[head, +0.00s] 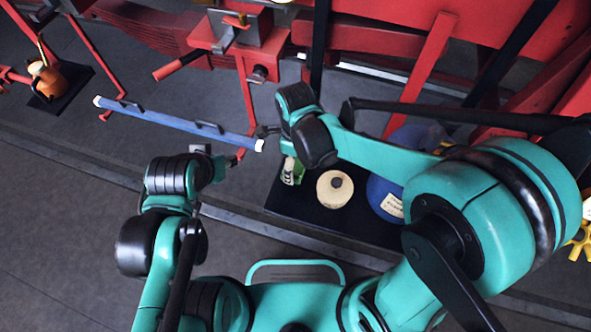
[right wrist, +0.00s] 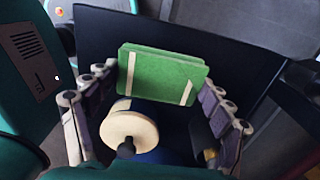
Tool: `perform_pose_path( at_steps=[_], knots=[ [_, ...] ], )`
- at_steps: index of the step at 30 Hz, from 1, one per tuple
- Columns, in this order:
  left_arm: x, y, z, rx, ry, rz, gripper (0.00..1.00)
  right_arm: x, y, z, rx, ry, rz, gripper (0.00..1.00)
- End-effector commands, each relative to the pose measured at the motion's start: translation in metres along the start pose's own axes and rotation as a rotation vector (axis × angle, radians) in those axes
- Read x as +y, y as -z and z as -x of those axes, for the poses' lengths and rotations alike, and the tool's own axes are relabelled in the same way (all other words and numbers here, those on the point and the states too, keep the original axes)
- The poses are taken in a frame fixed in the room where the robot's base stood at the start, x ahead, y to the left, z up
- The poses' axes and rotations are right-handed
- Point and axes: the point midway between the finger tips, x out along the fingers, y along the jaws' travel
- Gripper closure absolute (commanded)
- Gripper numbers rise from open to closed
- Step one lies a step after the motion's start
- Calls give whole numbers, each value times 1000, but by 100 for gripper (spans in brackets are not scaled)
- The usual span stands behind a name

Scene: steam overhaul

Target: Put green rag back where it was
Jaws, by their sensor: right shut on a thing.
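The green rag (right wrist: 160,76) is a folded green block with pale stripes. In the right wrist view it sits between the two fingers of my right gripper (right wrist: 157,85), which is shut on it. In the head view the rag (head: 291,171) shows below my right wrist, just left of a cream round lid, above a dark mat (head: 300,215). Whether it touches the mat I cannot tell. My left gripper (head: 218,160) is to the left, apart from the rag; its jaws are too small to read.
The cream round lid (head: 335,189) with a dark knob and a blue drum (head: 385,197) stand close by the rag. A long blue bar (head: 180,123) lies left of my right wrist. Red frames fill the back.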

Motion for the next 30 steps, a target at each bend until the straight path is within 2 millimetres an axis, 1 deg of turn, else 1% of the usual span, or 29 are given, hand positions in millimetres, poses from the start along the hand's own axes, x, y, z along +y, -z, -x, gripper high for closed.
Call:
perform_pose_path(
  at_steps=[2, 7, 9, 16, 20, 21, 22, 23, 30],
  knots=[
    [0, -2, -2, 0, 0, 0, 60, 0, 0, -6, 0, 0, 0, 42],
    [0, -8, -12, 0, 0, 0, 60, 0, 0, -32, 0, 0, 0, 42],
    [0, -10, -14, 0, 0, 0, 60, 0, 0, -40, 0, 0, 0, 42],
    [0, -9, -12, 0, 0, 0, 60, 0, 0, -40, 0, 0, 0, 42],
    [0, -11, -15, 0, 0, 0, 60, 0, 0, -43, 0, 0, 0, 42],
    [0, -10, -15, 0, 0, 0, 60, 0, 0, -42, 0, 0, 0, 11],
    [0, -10, -14, 0, 0, 0, 60, 0, 0, -42, 0, 0, 0, 3],
    [0, -10, -14, 0, 0, 0, 60, 0, 0, -42, 0, 0, 0, 0],
    [0, -10, -14, 0, 0, 0, 60, 0, 0, -42, 0, 0, 0, 0]
  ],
)
